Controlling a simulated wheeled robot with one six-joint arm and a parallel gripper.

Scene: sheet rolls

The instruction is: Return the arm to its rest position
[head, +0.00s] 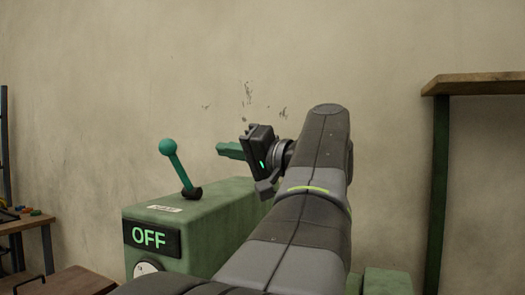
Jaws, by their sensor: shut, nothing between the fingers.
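My gripper (222,149) is in the middle of the head view, at the end of my raised grey arm. Its green fingers point left and are shut, with nothing between them. The gripper is up above a green machine box (155,221), to the right of the lever's ball. The teal lever (178,167) stands on top of the box and leans to the left. My arm hides the right part of the box.
The box front has a lit OFF sign (151,237) and a round white dial (147,268) below it. A wooden shelf or table (480,84) with a dark green leg stands at the right. A wooden bench (18,224) with small coloured items is at the far left. A plain wall is behind.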

